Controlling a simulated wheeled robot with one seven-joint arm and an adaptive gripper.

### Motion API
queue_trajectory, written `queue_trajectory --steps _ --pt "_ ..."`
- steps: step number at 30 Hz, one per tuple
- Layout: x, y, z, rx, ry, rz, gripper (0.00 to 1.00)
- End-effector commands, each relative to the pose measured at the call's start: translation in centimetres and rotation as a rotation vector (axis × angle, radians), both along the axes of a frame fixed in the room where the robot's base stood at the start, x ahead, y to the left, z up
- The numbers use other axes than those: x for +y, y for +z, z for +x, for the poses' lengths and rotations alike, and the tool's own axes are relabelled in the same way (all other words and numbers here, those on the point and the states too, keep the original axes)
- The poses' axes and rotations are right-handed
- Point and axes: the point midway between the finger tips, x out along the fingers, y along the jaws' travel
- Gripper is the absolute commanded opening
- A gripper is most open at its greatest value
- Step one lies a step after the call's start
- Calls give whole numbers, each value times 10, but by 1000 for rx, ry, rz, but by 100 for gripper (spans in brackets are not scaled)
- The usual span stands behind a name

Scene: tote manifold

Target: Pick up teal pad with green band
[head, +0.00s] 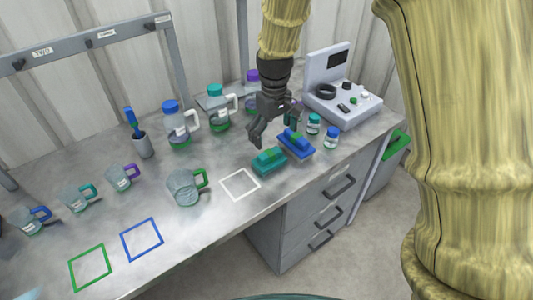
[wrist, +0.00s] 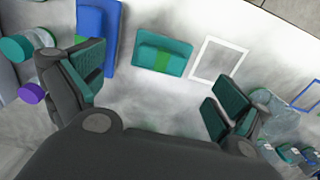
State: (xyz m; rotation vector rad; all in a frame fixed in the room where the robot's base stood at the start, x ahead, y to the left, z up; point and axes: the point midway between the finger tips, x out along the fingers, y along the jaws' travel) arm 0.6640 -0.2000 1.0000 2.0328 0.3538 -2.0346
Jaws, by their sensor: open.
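The teal pad with a green band (head: 268,162) lies flat on the bench near its front edge, left of a blue pad (head: 296,144) that also carries a green band. In the wrist view the teal pad (wrist: 161,53) is at the upper middle, with the blue pad (wrist: 93,30) to its left. My gripper (head: 273,127) is open and empty, above the bench and behind the two pads. In the wrist view my gripper's (wrist: 155,95) fingers are spread wide, with the teal pad beyond them and between their directions. Nothing is touching the teal pad.
A white square outline (head: 240,184) lies left of the teal pad, with a mug with a green handle (head: 186,187) beyond it. Small jars (head: 331,138) and a grey device (head: 342,98) stand to the right. Lidded bottles (head: 180,126) stand behind. Green (head: 90,267) and blue (head: 142,239) outlines are empty.

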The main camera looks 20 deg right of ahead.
Motion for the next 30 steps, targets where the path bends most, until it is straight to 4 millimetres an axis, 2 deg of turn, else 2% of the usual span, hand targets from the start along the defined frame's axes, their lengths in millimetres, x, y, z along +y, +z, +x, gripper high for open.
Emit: queue_trajectory --steps 12,23,30 --pt "4 -44 1 3 5 0 100" --pt "4 -61 1 3 4 0 100" --pt "7 -84 3 3 3 0 100"
